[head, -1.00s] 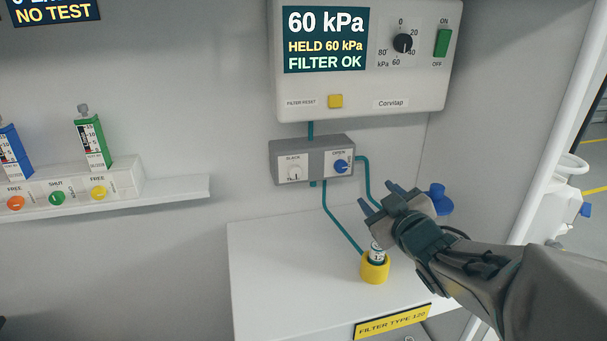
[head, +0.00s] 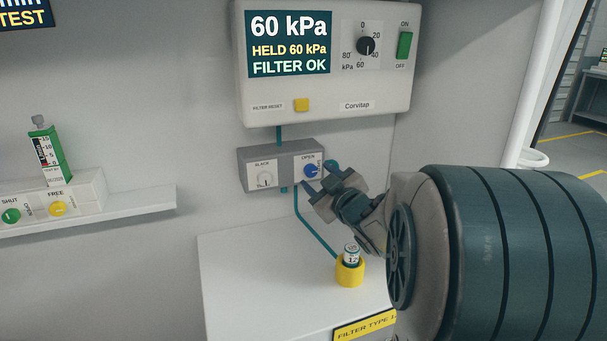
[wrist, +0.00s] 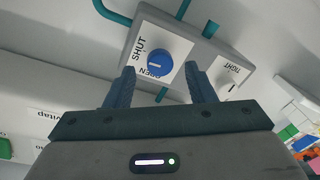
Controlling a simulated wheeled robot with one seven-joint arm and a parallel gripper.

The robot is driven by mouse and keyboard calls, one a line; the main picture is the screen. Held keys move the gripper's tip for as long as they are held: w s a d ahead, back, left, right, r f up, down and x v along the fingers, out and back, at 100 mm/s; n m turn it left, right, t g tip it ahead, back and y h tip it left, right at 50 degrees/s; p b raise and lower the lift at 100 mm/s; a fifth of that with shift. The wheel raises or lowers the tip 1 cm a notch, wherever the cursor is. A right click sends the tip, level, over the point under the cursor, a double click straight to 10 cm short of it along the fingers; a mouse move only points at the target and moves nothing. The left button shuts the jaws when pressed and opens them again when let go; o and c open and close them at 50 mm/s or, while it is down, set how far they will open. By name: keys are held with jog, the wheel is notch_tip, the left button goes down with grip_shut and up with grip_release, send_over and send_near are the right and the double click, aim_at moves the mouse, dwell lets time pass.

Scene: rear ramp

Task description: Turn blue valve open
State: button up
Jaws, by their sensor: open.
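The blue valve knob (head: 311,171) is on the right half of a small grey box (head: 245,170) on the wall. In the wrist view the blue knob (wrist: 156,62) carries a short white line that appears to point toward the SHUT label; the OPEN label lies on another side. My gripper (head: 318,179) is open just in front of the box, to the lower right of the knob in the head view. In the wrist view my gripper (wrist: 162,78) has one finger on each side of the knob, with gaps visible; I see no contact.
A white knob (head: 265,180) sits left of the blue one. The control unit (head: 376,100) above reads 60 kPa, FILTER OK. A yellow holder with a vial (head: 350,272) stands on the white ledge (head: 245,270) below. Teal tubes run from the box.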

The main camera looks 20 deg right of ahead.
aim_at(310, 170)
jog(key=shift+w+a, duration=0.15)
jog(key=shift+w, duration=1.15)
jog(key=shift+c, duration=0.3)
jog(key=c, duration=0.9)
jog(key=shift+a, duration=0.1)
